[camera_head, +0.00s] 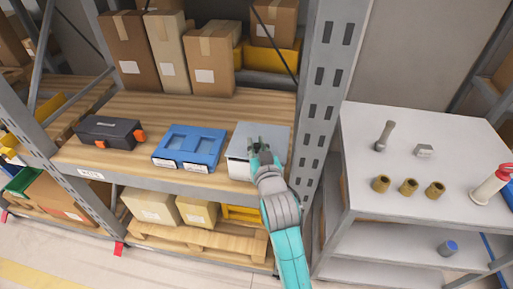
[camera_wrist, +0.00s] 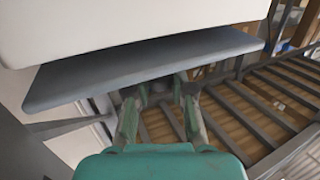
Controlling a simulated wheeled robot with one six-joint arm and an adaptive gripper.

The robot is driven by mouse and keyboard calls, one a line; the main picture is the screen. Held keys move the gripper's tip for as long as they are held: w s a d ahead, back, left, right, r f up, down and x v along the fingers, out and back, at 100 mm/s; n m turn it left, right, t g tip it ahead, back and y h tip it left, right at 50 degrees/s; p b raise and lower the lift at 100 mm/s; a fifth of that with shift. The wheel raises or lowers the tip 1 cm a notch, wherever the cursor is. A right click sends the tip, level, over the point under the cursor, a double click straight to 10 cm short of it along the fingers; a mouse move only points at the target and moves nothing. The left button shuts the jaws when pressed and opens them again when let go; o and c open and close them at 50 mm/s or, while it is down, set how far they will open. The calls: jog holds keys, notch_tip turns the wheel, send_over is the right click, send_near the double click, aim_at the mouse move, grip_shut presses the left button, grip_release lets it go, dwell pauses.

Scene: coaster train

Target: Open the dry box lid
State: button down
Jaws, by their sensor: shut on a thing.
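The dry box is a pale grey box (camera_head: 238,171) with a grey lid (camera_head: 272,134), at the right end of the wooden shelf in the head view. My gripper (camera_head: 257,148) is at the lid's front edge and covers part of the box. In the wrist view the lid (camera_wrist: 145,66) is a dark grey slab across the picture, with a pale surface of the box (camera_wrist: 130,25) above it. My gripper's fingers (camera_wrist: 160,92) meet the slab's edge and are shut on it. Their tips are partly hidden, and I cannot tell whether the lid is raised.
A blue case (camera_head: 190,146) lies left of the dry box, and a black toolbox (camera_head: 110,131) farther left. Cardboard boxes (camera_head: 207,60) stand behind. A grey rack post (camera_head: 322,90) rises close on the right. Beyond it, a grey table (camera_head: 410,203) holds several small parts.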

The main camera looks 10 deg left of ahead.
jog(key=r+g, duration=0.1)
jog(key=w+r+g, duration=0.1)
jog(key=r, duration=0.1)
jog(key=shift+w+r+m+h, duration=0.2)
jog(key=shift+m+h, duration=0.1)
jog(key=shift+m, duration=0.1)
jog(key=shift+w+r+m+g, duration=0.4)
jog(key=shift+w+r+g, duration=0.65)
jog(key=shift+r+g, duration=0.2)
